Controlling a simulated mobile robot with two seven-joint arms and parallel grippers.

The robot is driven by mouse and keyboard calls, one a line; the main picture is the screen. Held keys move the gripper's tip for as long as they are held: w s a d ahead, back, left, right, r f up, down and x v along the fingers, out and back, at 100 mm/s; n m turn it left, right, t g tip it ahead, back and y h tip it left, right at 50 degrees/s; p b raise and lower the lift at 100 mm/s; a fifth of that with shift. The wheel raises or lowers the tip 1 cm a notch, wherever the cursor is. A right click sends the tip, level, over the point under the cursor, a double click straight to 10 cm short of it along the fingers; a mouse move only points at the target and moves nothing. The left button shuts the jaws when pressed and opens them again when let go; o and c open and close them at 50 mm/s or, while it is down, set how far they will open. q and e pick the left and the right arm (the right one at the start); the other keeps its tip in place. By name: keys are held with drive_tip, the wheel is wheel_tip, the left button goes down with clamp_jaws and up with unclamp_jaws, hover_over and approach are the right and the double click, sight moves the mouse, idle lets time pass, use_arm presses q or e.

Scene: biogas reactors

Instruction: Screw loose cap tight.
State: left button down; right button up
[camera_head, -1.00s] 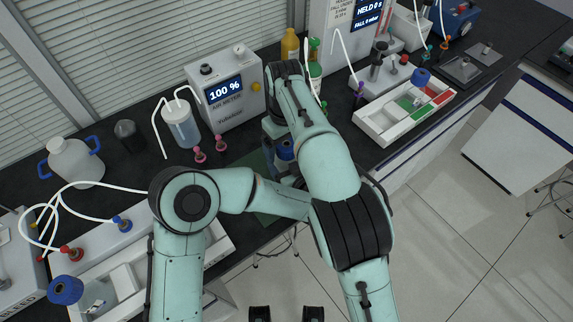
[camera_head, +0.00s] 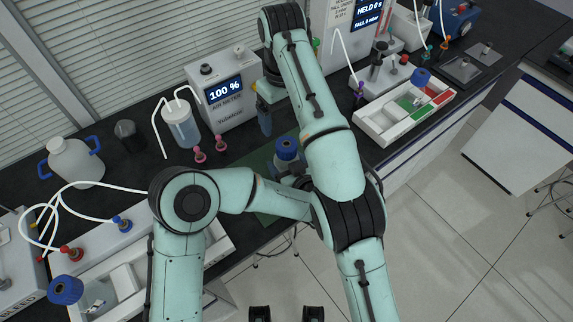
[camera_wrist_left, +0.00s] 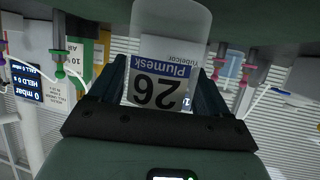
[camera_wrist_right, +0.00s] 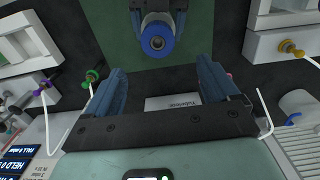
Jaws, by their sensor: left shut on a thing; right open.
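A bottle (camera_wrist_left: 162,85) with a white and blue Plumesk label, numbered 26, is held between the fingers of my left gripper (camera_wrist_left: 160,72). The same bottle shows in the head view with its blue cap (camera_head: 287,142) on top, partly covered by my right arm. In the right wrist view the blue cap (camera_wrist_right: 157,38) is seen from above, with the dark left fingers on either side of the bottle. I cannot tell how tight the cap is.
The air meter (camera_head: 222,88) and a wash bottle (camera_head: 181,125) stand behind the green mat (camera_head: 258,162). A white sorting tray (camera_head: 385,125) with a blue-capped item lies at right. A white jug (camera_head: 75,162) stands at left. Another blue cap (camera_head: 66,290) is at lower left.

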drive_tip(key=shift+s+d+r, duration=0.1)
drive_tip(key=shift+d+r, duration=0.05)
drive_tip(key=shift+r, duration=0.6)
use_arm(q)
unclamp_jaws()
use_arm(e)
drive_tip(key=shift+r, duration=0.1)
